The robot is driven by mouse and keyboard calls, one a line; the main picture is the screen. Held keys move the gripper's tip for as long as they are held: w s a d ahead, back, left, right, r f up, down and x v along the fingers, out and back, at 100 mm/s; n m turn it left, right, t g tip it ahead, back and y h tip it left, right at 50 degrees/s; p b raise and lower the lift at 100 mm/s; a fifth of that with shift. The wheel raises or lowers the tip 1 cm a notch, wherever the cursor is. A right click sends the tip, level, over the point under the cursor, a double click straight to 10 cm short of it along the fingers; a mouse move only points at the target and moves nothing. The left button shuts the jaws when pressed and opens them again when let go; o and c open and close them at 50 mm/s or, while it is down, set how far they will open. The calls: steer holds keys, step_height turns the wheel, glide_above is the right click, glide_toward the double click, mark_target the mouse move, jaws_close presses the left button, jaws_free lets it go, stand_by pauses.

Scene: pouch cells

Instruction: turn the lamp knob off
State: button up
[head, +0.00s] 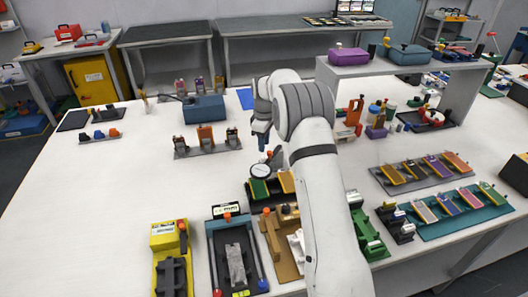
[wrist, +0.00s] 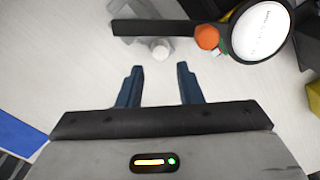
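My gripper (wrist: 159,72) is open, its two dark blue fingers apart with nothing between them. In the head view my gripper (head: 263,142) hangs over the middle of the white table. Just ahead of the fingertips in the wrist view is a small round white knob (wrist: 160,50) on a grey piece beside a dark bar (wrist: 160,29). To its right are an orange knob (wrist: 207,37) and a round white face (wrist: 261,30) with a dark rim. The round face (head: 261,171) also shows in the head view. I cannot tell which knob is the lamp knob.
A yellow device (head: 170,240) and a dark fixture (head: 238,262) stand at the table's front. Trays of coloured cells (head: 465,208) lie at right. A blue-grey box (head: 204,108) stands behind left. The table's left side is mostly clear.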

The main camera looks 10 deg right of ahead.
steer(key=shift+r, duration=0.9)
